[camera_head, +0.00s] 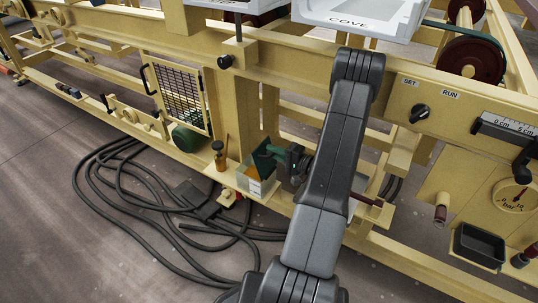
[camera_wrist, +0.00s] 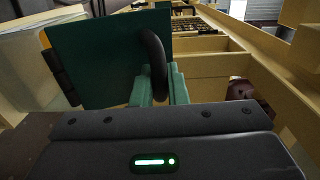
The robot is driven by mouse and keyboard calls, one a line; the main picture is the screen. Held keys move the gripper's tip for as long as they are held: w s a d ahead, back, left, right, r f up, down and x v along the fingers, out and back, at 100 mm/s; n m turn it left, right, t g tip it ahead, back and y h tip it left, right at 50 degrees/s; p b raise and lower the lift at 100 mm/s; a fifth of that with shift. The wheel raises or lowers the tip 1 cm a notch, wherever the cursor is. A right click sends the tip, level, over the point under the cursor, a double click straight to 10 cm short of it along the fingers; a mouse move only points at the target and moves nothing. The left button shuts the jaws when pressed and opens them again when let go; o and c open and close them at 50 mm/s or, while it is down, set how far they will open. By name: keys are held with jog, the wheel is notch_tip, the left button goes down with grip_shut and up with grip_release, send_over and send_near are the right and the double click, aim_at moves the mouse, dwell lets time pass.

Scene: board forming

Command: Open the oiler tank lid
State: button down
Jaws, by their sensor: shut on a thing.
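The oiler tank (camera_head: 258,187) is a small clear box on a ledge low on the yellow machine frame. Its dark green lid (camera_head: 265,161) stands raised and tilted above the box. In the wrist view the lid (camera_wrist: 108,58) is a flat green plate with black hinges at its left edge and a curved black handle (camera_wrist: 154,50). My gripper (camera_head: 284,151) is beside the lid, on its right. In the wrist view the green fingers of my gripper (camera_wrist: 160,84) are closed around the lower part of the handle.
A small amber bottle (camera_head: 218,156) stands left of the tank. A mesh guard (camera_head: 180,97) is further left. Black hoses (camera_head: 130,195) lie on the floor. A beam with a SET/RUN knob (camera_head: 419,113) and a white COVE tray (camera_head: 350,14) are above and right.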

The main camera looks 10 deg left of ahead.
jog(key=shift+s+d+f+b, duration=0.2)
jog(key=shift+d+b, duration=0.35)
jog(key=shift+s+d+f+b, duration=0.2)
jog(key=shift+s+d+b, duration=0.05)
jog(key=shift+d+b, duration=0.3)
jog(key=shift+s+d+f+b, duration=0.2)
jog(key=shift+d+b, duration=0.3)
jog(key=shift+d, duration=0.05)
jog(key=c, duration=1.8)
grip_release()
